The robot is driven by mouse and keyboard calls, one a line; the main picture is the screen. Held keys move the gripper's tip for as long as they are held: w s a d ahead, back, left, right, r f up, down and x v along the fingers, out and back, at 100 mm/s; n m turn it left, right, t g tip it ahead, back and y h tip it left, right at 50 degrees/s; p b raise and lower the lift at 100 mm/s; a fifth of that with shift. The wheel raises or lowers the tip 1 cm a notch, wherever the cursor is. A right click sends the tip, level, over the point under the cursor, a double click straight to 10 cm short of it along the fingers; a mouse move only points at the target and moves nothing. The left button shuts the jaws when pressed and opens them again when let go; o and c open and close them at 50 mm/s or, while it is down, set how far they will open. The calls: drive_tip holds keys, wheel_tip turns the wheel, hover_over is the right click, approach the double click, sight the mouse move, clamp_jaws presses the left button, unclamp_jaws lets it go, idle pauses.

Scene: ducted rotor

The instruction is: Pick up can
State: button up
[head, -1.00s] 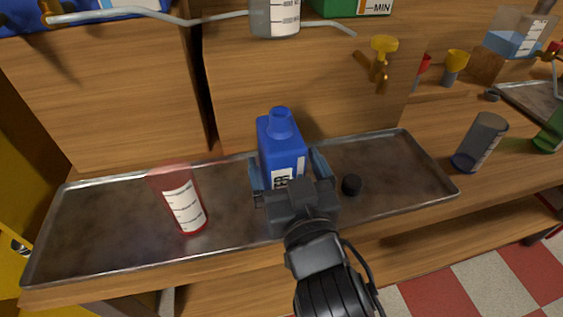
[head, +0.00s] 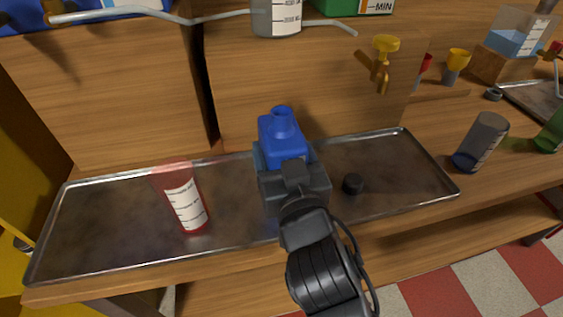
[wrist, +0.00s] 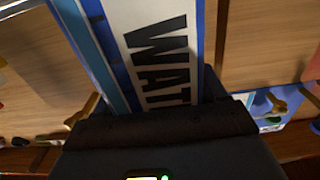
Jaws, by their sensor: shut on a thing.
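The blue can (head: 283,131) stands over the metal tray, its open neck at the top. In the head view my gripper (head: 287,160) covers its lower front, so I cannot tell if its base touches the tray. My gripper is shut on the can. In the wrist view the can's white label (wrist: 155,45), with large dark letters "WAT", fills the space just ahead of the gripper (wrist: 160,108). The blue side of the can shows at the label's left.
A yellow tap (head: 382,65) juts from the wooden box behind. A grey beaker (head: 481,142) stands at right.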

drive_tip(key=c, duration=0.7)
drive_tip(key=shift+r, duration=0.15)
drive_tip(key=shift+c, duration=0.6)
